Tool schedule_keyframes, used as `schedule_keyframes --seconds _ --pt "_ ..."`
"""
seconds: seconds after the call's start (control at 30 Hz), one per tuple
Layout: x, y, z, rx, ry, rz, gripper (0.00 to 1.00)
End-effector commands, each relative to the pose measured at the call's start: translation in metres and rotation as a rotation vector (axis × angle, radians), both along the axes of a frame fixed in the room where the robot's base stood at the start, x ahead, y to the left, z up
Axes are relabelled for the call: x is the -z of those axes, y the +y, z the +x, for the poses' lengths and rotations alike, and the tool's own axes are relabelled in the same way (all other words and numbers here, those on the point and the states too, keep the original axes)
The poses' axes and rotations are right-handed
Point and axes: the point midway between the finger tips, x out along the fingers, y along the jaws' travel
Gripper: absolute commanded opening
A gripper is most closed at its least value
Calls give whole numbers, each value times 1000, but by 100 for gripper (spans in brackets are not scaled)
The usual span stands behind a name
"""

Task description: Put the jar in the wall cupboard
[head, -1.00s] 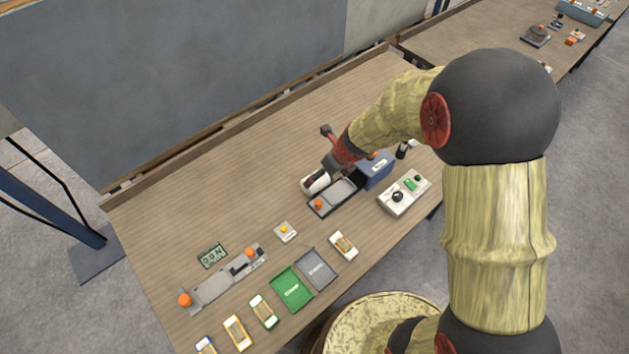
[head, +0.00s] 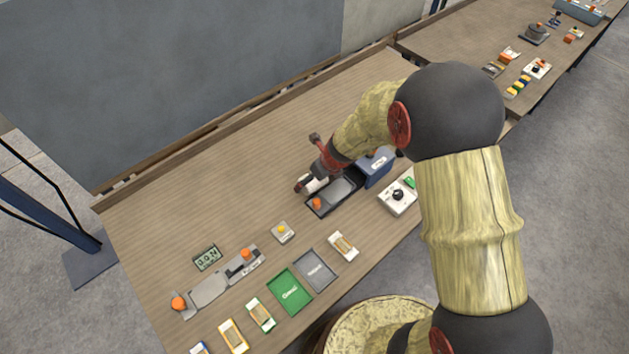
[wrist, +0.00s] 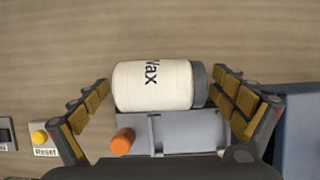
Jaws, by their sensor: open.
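The jar (wrist: 152,85) is a white cylinder with dark "Wax" lettering and a grey lid. It lies on its side in the wrist view, beside a grey machine with an orange knob. My gripper (wrist: 160,95) is open, with one finger left of the jar and the other near its lid at the right. The left finger stands apart from the jar; contact at the lid side cannot be told. In the head view my gripper (head: 310,180) is over the jar and hides part of it. No wall cupboard can be made out.
The grey machine (head: 336,194) with a blue housing (head: 375,168) stands right beside the jar. A white control box (head: 398,197), a green tray (head: 289,291) and a grey tray (head: 316,270) are on the bench. The bench's back left is clear.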

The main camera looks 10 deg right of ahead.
Motion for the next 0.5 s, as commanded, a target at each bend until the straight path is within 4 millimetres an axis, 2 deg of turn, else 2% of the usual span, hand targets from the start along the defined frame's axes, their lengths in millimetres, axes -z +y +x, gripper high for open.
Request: schedule_keyframes --seconds 0.5 --pt "0 0 0 0 0 0 69"
